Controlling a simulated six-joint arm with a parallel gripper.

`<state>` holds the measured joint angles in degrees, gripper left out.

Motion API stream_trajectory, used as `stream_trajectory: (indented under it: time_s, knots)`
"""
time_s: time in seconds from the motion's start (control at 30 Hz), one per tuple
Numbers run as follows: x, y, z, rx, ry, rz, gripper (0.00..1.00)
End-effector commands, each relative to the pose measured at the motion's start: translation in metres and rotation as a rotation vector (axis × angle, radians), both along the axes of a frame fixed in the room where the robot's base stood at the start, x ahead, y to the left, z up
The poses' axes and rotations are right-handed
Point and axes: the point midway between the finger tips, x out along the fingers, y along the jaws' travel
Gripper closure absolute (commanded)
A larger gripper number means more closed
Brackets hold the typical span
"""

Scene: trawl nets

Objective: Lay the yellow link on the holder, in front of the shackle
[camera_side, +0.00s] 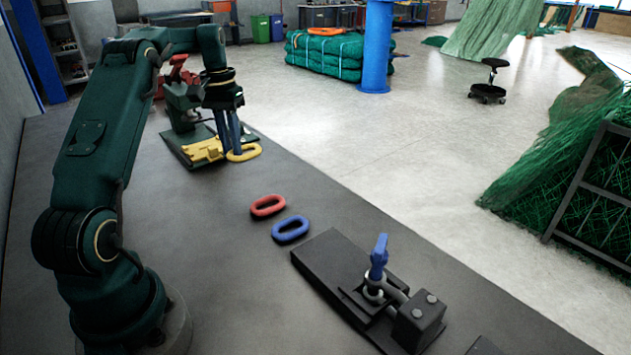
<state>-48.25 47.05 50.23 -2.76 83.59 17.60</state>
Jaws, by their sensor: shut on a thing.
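The yellow link (251,156) is an oval ring beside a yellow block, at the far end of the dark table. My gripper (236,151) points down with its two fingers at the link and is shut on it; the fingers hide part of the ring. I cannot tell whether the link still touches what is below it. The holder (318,262) is a dark plate with a raised block at the table's near right. A grey metal piece that looks like the shackle (375,292) is mounted there, with a blue upright part (379,257) on top.
A red link (267,206) and a blue link (291,229) lie flat on the table between my gripper and the holder. The yellow block (203,151) sits on a green base plate (183,154) with a dark green machine. Bare table surrounds the links.

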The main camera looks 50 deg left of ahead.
Motion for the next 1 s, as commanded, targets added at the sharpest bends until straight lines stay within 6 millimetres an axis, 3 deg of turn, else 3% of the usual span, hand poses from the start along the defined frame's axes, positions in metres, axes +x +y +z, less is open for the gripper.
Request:
stream_trajectory:
  time_s: [0.27,0.47,0.77,1.0]
  knots:
    - [-0.002,-0.002,-0.001,-0.001,0.0,0.327,1.0]
    - [-0.003,-0.02,-0.003,0.001,-0.003,0.689,1.0]
    - [0.0,-0.073,0.007,0.0,-0.006,1.175,1.0]
    - [-0.006,-0.131,0.02,0.0,-0.007,1.495,1.0]
